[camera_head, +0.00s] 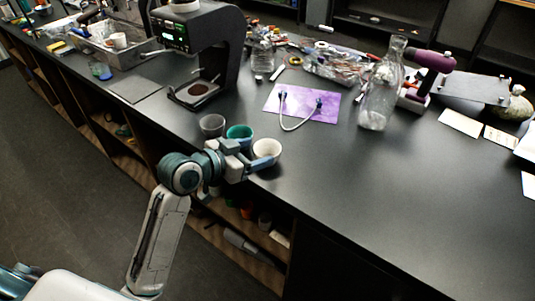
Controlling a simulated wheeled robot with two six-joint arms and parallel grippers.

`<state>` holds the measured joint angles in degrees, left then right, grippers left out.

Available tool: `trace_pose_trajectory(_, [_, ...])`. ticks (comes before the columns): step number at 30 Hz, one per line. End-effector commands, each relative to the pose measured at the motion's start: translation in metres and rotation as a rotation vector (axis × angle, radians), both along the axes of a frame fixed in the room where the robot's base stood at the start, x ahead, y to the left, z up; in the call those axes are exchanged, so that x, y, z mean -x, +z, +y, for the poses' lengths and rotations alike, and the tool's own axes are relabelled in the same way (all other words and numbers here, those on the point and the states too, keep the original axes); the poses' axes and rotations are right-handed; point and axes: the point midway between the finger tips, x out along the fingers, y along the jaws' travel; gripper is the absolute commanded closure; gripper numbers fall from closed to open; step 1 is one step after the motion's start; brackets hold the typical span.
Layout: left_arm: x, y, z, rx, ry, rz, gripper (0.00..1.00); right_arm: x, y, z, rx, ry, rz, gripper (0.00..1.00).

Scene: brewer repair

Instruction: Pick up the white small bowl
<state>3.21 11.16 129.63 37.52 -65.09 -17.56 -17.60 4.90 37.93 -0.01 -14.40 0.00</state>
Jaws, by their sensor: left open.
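The white small bowl (268,149) stands upright on the dark counter (360,205), close to its front edge. My left gripper (262,157) reaches over the counter edge from the left. It is open, with its fingertips at the near left side of the white bowl, and one finger overlaps the bowl's rim in the picture. I cannot tell whether it touches the bowl. A teal cup (240,132) and a grey cup (212,125) stand to the left of the bowl, just behind my gripper. My right gripper is not in view.
A black coffee brewer (225,50) stands behind the cups. A purple mat (318,112) with a tube lies behind the bowl. A glass bottle (375,105) and a purple drill (434,62) stand to the right. The counter right of the bowl is clear.

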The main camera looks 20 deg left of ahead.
Motion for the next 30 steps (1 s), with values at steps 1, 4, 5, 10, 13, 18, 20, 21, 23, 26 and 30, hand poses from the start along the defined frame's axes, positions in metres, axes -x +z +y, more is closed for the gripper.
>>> trace_pose_trajectory(1, [-0.005, 0.000, -0.003, 0.004, 0.000, 0.000, 0.33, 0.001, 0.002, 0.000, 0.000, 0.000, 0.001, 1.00])
trace_pose_trajectory(4, [-0.011, -0.003, -0.007, 0.002, -0.001, 0.000, 0.33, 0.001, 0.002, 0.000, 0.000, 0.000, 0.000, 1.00])
trace_pose_trajectory(5, [-0.012, -0.004, -0.008, 0.001, -0.001, -0.001, 0.33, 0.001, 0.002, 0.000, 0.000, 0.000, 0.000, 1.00])
trace_pose_trajectory(10, [-0.019, -0.007, -0.013, 0.001, 0.000, 0.002, 0.33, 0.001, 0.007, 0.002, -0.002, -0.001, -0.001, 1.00])
trace_pose_trajectory(13, [-0.029, -0.009, -0.020, 0.004, -0.001, 0.002, 0.33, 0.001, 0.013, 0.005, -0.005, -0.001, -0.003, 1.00])
trace_pose_trajectory(18, [-0.048, -0.018, -0.032, 0.002, 0.000, 0.001, 0.33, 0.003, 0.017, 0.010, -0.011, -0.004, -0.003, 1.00])
trace_pose_trajectory(20, [-0.052, -0.021, -0.034, 0.002, 0.000, 0.001, 0.33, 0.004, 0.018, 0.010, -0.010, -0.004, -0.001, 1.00])
trace_pose_trajectory(21, [-0.053, -0.022, -0.035, 0.001, 0.000, 0.000, 0.33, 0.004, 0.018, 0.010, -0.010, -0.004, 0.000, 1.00])
trace_pose_trajectory(23, [-0.054, -0.023, -0.035, 0.000, 0.000, 0.000, 0.33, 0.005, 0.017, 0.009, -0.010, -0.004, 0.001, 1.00])
trace_pose_trajectory(26, [-0.054, -0.023, -0.035, -0.001, 0.000, 0.000, 0.33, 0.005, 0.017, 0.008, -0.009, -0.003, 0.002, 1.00])
trace_pose_trajectory(30, [-0.054, -0.023, -0.035, -0.001, 0.000, 0.000, 0.44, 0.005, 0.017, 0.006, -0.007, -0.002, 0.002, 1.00])
